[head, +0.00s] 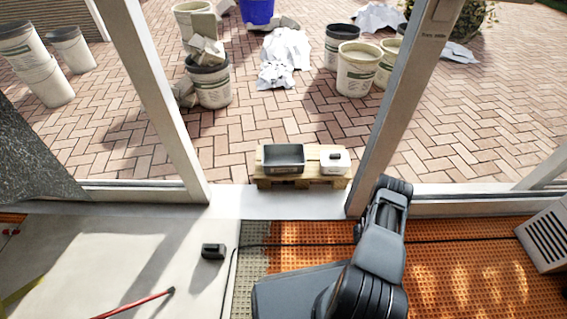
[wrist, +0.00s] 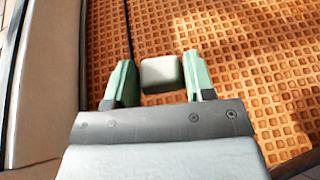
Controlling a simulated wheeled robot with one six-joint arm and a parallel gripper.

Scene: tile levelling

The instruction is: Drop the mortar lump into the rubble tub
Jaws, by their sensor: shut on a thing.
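The mortar lump (wrist: 160,74), a small pale grey block, sits between the green-tipped fingers of my gripper (wrist: 158,68) in the wrist view. My gripper is shut on it, above the orange dimpled mat. A dark grey, open rectangular tub (head: 284,170), which looks like the rubble tub, stands on a small wooden pallet (head: 300,183) just past the door sill in the head view. My arm shows at the lower right of that view, to the right of the tub and nearer. The lump and my fingertips cannot be made out there.
A white box with a dark item on it (head: 335,165) stands beside the tub. Door frame posts rise on both sides of the pallet. A black cable crosses the orange mat (head: 450,265). A small black object (head: 213,251) lies on the pale floor. Buckets and rubble stand outside.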

